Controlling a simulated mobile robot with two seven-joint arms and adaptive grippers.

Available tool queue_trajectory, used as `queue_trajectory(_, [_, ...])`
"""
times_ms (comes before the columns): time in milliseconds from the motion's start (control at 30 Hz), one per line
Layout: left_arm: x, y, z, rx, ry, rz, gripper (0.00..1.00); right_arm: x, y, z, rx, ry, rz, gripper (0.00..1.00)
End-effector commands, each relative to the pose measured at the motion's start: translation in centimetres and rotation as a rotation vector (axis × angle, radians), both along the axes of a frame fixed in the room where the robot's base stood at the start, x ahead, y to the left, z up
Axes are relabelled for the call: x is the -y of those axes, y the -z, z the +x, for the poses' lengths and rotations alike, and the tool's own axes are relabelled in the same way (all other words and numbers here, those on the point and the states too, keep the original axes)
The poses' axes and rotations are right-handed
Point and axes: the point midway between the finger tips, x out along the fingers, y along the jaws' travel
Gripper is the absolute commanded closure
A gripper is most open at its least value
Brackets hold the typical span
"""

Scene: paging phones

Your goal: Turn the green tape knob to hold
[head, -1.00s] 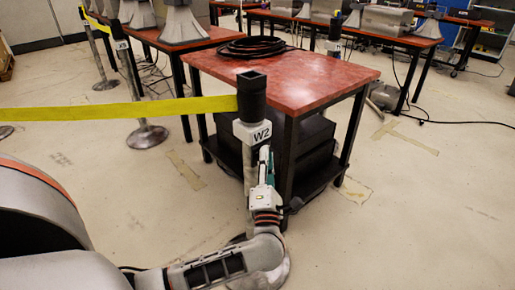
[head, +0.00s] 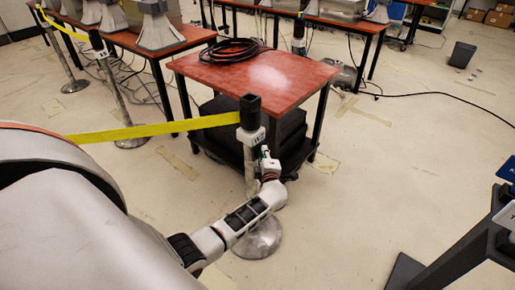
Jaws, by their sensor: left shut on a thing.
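The post (head: 251,180) has a black head (head: 250,110) and a white label block (head: 251,136) below it, which read W2 in the earlier view. Yellow tape (head: 160,130) runs from the head to the left. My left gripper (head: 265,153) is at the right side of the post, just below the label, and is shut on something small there. The green knob cannot be made out now. The gripper hides that spot, so I cannot tell the knob's setting. My right gripper is not in view.
A red-topped table (head: 255,75) with a coiled black cable (head: 230,50) stands right behind the post. The post's round metal base (head: 260,240) is on the floor. A dark angled stand (head: 450,255) is at the lower right. Floor between is clear.

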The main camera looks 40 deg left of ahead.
Motion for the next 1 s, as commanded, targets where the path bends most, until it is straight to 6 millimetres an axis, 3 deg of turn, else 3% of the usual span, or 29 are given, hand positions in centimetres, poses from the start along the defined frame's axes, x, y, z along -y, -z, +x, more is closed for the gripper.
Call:
queue_trajectory(33, [0.2,-1.1,0.1,-0.035,-0.001,-0.004,1.0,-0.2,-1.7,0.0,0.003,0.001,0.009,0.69])
queue_trajectory(200, [0.3,-0.7,0.0,-0.172,0.0,0.007,1.0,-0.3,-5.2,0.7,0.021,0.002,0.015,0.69])
queue_trajectory(500, [0.3,-0.1,-0.1,-0.367,0.0,0.023,1.0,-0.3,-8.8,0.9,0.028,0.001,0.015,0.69])
queue_trajectory(700, [0.1,0.1,-0.2,-0.446,-0.001,0.03,1.0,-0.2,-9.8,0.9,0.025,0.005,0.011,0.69])
queue_trajectory(1000, [0.1,0.3,-0.2,-0.495,-0.001,0.036,1.0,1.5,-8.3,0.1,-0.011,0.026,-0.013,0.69])
